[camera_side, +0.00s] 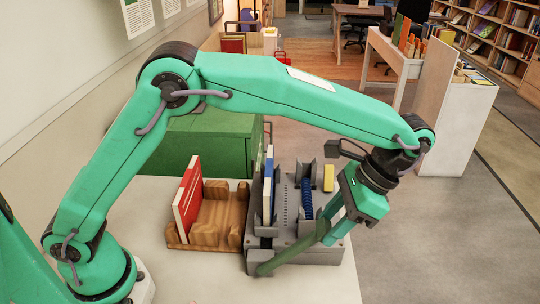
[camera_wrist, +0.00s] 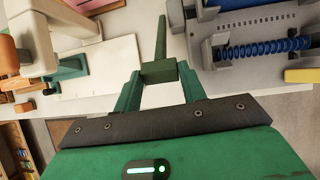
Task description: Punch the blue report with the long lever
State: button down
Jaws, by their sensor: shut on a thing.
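The blue report (camera_side: 268,185) stands upright in the grey punch machine (camera_side: 285,232) in the side view. A long green lever (camera_side: 285,258) runs low along the front of the machine, sloping up to the right toward my gripper (camera_side: 329,232). In the wrist view the lever (camera_wrist: 160,38) reaches away from my gripper (camera_wrist: 159,74), whose fingers are closed on its green end block. The machine (camera_wrist: 240,58) shows at the upper right there, with a blue coil (camera_wrist: 262,48). The exact contact of the fingers is small in the side view.
A red book (camera_side: 187,197) leans upright in a wooden rack (camera_side: 220,215) left of the machine. A green cabinet (camera_side: 205,143) stands behind. A yellow block (camera_side: 328,178) is at the machine's right. The white tabletop (camera_side: 205,275) is clear at the front.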

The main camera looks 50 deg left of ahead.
jog(key=w+d+f, duration=0.3)
jog(key=d+f, duration=0.1)
jog(key=f, duration=0.2)
jog(key=shift+w+f, duration=0.15)
jog(key=shift+f, duration=0.1)
jog(key=c, duration=0.8)
grip_release()
jog(key=shift+c, duration=0.2)
jog(key=shift+a+r, duration=0.1)
jog(key=shift+w+r, duration=0.15)
jog(key=v, duration=0.7)
jog(key=shift+r, duration=0.15)
jog(key=shift+r, duration=0.1)
